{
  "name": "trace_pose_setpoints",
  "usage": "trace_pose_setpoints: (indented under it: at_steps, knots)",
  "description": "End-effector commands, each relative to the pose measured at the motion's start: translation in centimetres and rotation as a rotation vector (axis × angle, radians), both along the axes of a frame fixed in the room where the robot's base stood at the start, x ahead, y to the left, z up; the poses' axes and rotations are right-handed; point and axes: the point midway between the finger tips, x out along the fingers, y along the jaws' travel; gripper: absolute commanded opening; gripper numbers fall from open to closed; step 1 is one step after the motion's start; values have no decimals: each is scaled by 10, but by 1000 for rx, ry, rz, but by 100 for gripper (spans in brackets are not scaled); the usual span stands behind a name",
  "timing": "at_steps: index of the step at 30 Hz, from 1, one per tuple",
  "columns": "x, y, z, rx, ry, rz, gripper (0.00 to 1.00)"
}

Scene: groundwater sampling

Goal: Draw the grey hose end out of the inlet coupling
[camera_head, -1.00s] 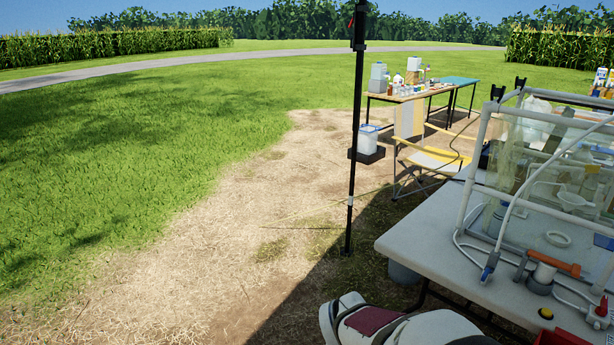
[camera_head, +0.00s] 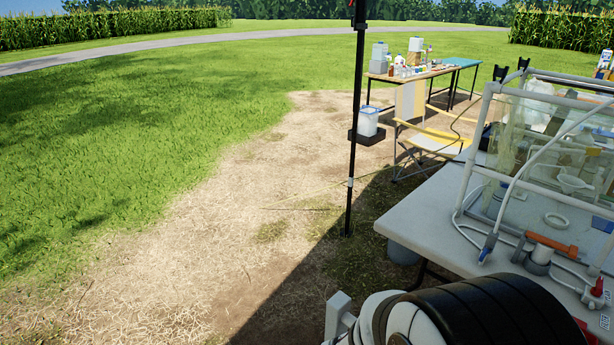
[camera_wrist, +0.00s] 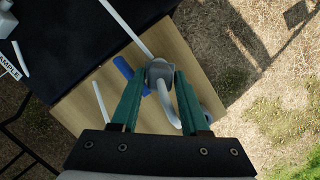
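In the wrist view my gripper (camera_wrist: 161,78) has its two green fingers spread apart, one on each side of a grey fitting (camera_wrist: 158,69) that looks like the inlet coupling. A grey hose (camera_wrist: 163,103) bends from this fitting down between the fingers and shows again right of the right finger. I cannot tell where the hose end sits in the fitting, and I see no clear contact with the fingers. A pale straight tube (camera_wrist: 123,27) runs from the fitting to the upper left. My gripper is not visible in the head view.
A blue cylinder (camera_wrist: 124,67) and a thin white stick (camera_wrist: 99,101) are left of the fitting, over a wooden board (camera_wrist: 190,60). The head view shows a grey table (camera_head: 425,215) with a clear framed box, a black pole (camera_head: 352,150), a folding chair and open ground.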

Motion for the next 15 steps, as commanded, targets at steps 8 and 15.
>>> trace_pose_setpoints:
  at_steps: [8, 15]
  knots:
    - [0, 0, 0, 0, 0, 0, 0]
    - [1, 0, 8, 0, -2, 1, 0]
